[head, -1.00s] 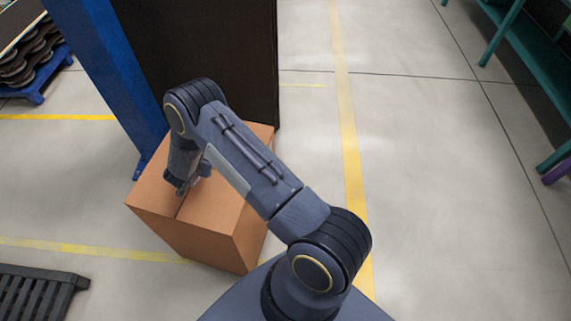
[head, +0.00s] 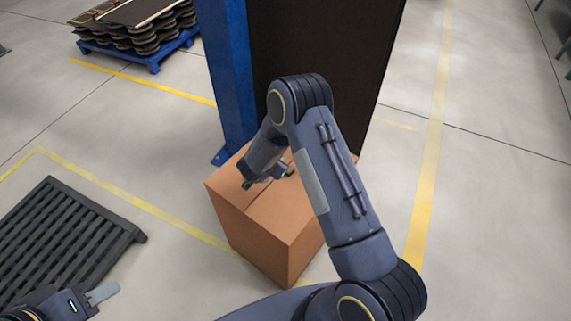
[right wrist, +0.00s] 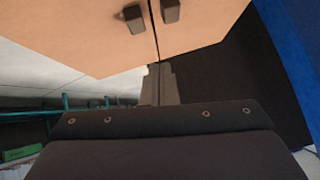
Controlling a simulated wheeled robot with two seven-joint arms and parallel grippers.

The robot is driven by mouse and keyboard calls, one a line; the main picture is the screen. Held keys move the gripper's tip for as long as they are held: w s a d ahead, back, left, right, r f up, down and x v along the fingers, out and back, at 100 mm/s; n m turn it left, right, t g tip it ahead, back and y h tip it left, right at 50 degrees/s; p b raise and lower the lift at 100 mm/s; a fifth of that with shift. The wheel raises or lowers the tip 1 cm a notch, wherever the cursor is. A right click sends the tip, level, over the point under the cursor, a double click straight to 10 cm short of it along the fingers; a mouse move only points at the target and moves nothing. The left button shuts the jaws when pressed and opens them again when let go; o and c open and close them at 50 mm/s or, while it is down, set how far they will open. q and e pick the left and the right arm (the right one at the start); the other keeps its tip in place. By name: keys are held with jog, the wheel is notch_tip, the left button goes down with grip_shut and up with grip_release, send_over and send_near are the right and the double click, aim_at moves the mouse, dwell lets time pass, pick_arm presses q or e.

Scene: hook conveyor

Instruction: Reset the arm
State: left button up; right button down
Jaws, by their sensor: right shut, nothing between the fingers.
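My right arm reaches over a closed cardboard box (head: 270,215) in the head view. My right gripper (head: 250,183) hangs just above the box top, largely hidden by its own wrist. In the right wrist view its fingers (right wrist: 158,86) are together with nothing between them, and the box (right wrist: 215,25) with its top seam fills the upper part. I cannot tell whether the gripper touches the box. My left gripper (head: 101,293) shows at the bottom left of the head view, near the black pallet. It looks empty; its jaw opening cannot be made out.
A blue post (head: 228,80) and a tall dark panel (head: 325,55) stand right behind the box. A black slatted pallet (head: 60,240) lies on the floor at left. A blue pallet (head: 150,58) with stacked parts is at the back left.

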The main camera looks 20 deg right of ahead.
jog(key=v, duration=0.5)
jog(key=shift+w+a+r, duration=0.1)
jog(key=shift+w, duration=0.25)
